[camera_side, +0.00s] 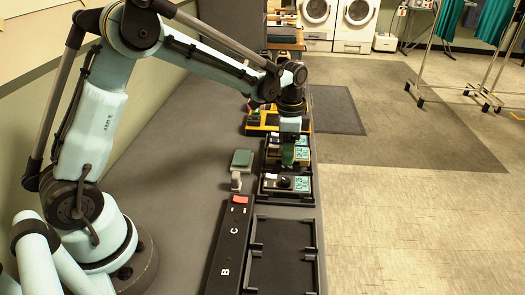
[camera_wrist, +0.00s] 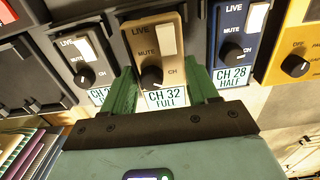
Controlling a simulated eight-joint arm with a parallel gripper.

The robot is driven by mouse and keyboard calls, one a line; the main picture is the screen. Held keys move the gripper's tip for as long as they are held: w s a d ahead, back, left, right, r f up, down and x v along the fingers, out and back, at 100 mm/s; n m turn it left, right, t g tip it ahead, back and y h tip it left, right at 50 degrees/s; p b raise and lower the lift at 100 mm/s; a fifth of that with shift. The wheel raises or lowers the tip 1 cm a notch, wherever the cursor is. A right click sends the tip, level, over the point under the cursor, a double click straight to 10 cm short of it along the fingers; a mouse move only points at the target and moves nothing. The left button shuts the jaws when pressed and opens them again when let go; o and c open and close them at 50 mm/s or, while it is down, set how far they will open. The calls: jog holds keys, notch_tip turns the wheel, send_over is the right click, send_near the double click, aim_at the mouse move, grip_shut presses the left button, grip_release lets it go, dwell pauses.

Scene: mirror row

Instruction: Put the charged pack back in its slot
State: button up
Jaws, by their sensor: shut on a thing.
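The tan pack (camera_wrist: 153,35) shows in the wrist view with a black knob, a pale panel and a label reading CH 32 FULL. My gripper (camera_wrist: 162,88) has its green fingers on either side of the pack's lower end and is shut on it. In the side view my gripper (camera_side: 289,153) points down over the row of packs and hides much of the tan pack. I cannot tell whether the pack is seated or slightly raised.
A yellow unit (camera_wrist: 297,40) with a knob stands beyond the blue pack. In the side view, an empty black tray (camera_side: 284,222) lies nearest the camera. Beside it is a black strip lettered B and C (camera_side: 219,255) with a red piece (camera_side: 240,199). A green-topped block (camera_side: 242,158) stands left of the row.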

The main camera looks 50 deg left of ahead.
jog(key=shift+f, duration=0.95)
dwell(0.5)
jog(key=o, duration=1.3)
jog(key=shift+o, duration=0.2)
notch_tip(320, 180, up, 12)
jog(key=s+d+n+t, duration=0.1)
jog(key=s+n+t, duration=0.6)
jog(key=s, duration=0.9)
jog(key=shift+s+f+n, duration=0.25)
jog(key=shift+s+n, duration=0.1)
jog(key=shift+n, duration=0.65)
